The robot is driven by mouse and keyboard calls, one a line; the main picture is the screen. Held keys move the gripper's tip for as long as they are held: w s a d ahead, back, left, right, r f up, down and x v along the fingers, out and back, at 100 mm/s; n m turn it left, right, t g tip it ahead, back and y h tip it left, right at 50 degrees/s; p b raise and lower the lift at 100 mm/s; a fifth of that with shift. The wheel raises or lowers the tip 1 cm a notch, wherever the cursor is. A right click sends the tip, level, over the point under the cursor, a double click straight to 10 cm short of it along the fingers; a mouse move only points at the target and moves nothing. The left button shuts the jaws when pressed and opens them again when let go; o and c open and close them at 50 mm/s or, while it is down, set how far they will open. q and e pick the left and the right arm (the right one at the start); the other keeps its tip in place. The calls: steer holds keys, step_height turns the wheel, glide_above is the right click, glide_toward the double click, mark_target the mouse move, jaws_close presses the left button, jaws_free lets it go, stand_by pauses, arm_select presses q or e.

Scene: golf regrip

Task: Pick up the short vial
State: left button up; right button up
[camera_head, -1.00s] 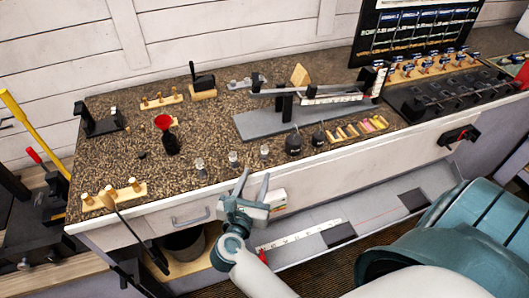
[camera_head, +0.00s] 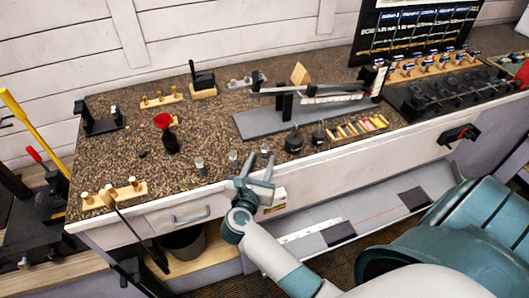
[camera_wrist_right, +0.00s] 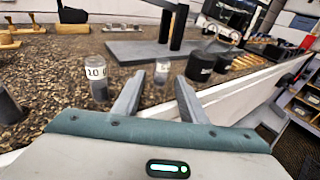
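Three small clear vials with pale labels stand upright in a row near the counter's front edge: a left one (camera_head: 200,166), a middle one (camera_head: 233,158) and a right one (camera_head: 265,150). The right one looks the shortest. My right gripper (camera_head: 259,161) is open and empty at the front edge, just before the middle and right vials. In the right wrist view, a small vial (camera_wrist_right: 162,72) shows beyond and between the open fingers (camera_wrist_right: 157,88), apart from them. A larger-looking labelled vial (camera_wrist_right: 96,80) stands left of the left finger. My left gripper is out of view.
Black round weights (camera_head: 294,143) stand right of the vials, beside a grey base plate (camera_head: 258,121). A dark bottle with a red funnel (camera_head: 164,121) stands behind left. A wooden peg block (camera_head: 118,193) sits at the left front. The speckled counter behind the vials is fairly clear.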

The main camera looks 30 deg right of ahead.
mark_target(264, 155)
steer(key=shift+x, duration=2.35)
steer(key=shift+s, duration=0.1)
jaws_close()
